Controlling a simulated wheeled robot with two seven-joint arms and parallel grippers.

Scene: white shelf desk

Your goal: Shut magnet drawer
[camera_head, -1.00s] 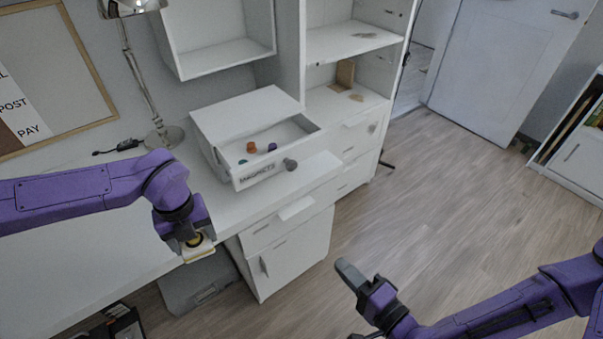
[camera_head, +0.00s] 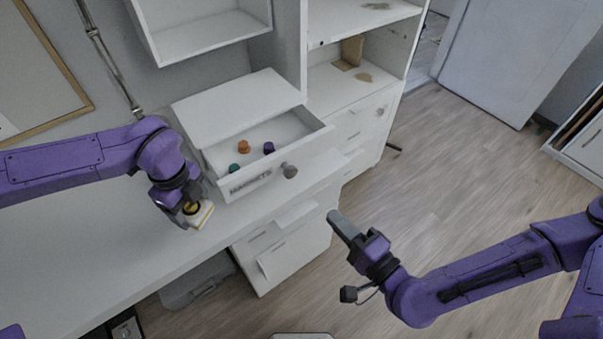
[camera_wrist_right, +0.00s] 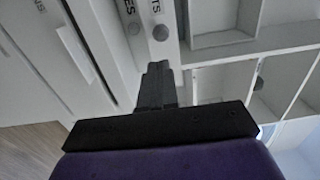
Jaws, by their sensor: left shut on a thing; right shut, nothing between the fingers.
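The magnet drawer (camera_head: 235,187) stands pulled out of a white box (camera_head: 235,98) on the desk. Its front carries the label MAGNETS and a round grey knob (camera_head: 289,170). Orange, purple and teal magnets (camera_head: 244,147) lie inside. The drawer front also shows at the top of the right wrist view, with its knob (camera_wrist_right: 160,33). My left gripper (camera_head: 192,208) is shut on a small pale block with a yellow part (camera_head: 200,214), left of the drawer above the desk. My right gripper (camera_head: 336,219) is shut and empty, below and right of the knob, apart from it.
The white desk (camera_head: 100,255) runs along the left, with a cabinet (camera_head: 290,255) under its right end. A shelf unit (camera_head: 345,85) stands behind. A metal lamp stem (camera_head: 105,55) rises at the back left. The wood floor at right is open.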

